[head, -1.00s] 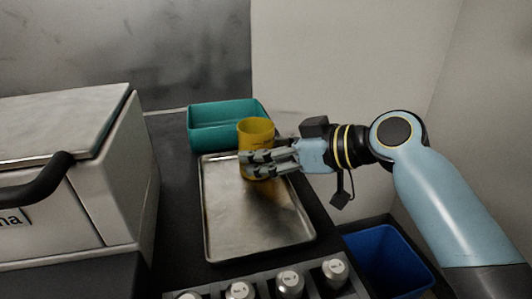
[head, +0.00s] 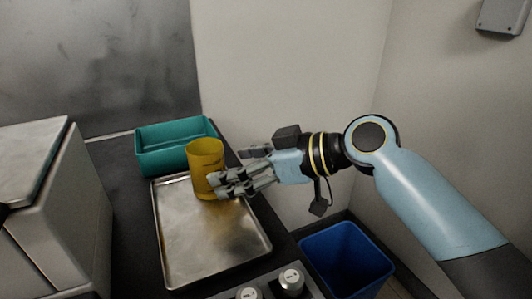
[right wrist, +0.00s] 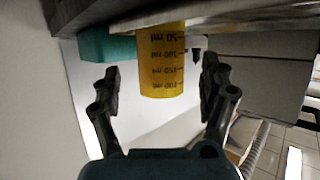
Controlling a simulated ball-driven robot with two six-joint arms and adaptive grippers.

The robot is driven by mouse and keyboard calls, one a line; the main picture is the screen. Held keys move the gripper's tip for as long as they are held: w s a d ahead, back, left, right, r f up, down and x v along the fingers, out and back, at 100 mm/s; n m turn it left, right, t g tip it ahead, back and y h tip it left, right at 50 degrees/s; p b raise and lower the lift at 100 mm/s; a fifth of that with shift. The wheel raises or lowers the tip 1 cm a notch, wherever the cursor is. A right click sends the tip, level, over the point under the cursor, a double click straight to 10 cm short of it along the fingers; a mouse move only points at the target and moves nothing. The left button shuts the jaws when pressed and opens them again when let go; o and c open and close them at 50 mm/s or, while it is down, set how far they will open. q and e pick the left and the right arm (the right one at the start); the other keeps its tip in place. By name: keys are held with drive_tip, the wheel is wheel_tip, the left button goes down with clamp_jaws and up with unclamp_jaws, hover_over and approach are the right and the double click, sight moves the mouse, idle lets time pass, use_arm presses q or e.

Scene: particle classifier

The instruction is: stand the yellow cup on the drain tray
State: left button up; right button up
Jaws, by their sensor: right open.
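The yellow cup (head: 204,160) stands upright on the far part of the metal drain tray (head: 190,250), near its back edge. In the right wrist view the cup (right wrist: 162,65) appears upside down with measuring marks, its base against the tray (right wrist: 220,17). My right gripper (head: 228,170) is open, just right of the cup. Its fingers point at the cup, and one overlaps the cup's lower right side in the head view. In the wrist view the cup lies between and beyond the spread fingers, with visible gaps on both sides. My left gripper is out of view.
A teal bin (head: 160,160) sits directly behind the tray. A large grey machine (head: 60,220) stands at left. Silver-capped containers in a rack (head: 291,280) are in front. A blue bin (head: 350,262) is lower right, beside the wall.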

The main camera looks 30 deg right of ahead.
drive_tip(key=p+v, duration=0.1)
drive_tip(key=v, duration=0.6)
drive_tip(key=shift+s+d+p, duration=0.2)
drive_tip(key=shift+s+p, duration=0.1)
drive_tip(key=shift+p, duration=0.1)
drive_tip(key=shift+r, duration=0.1)
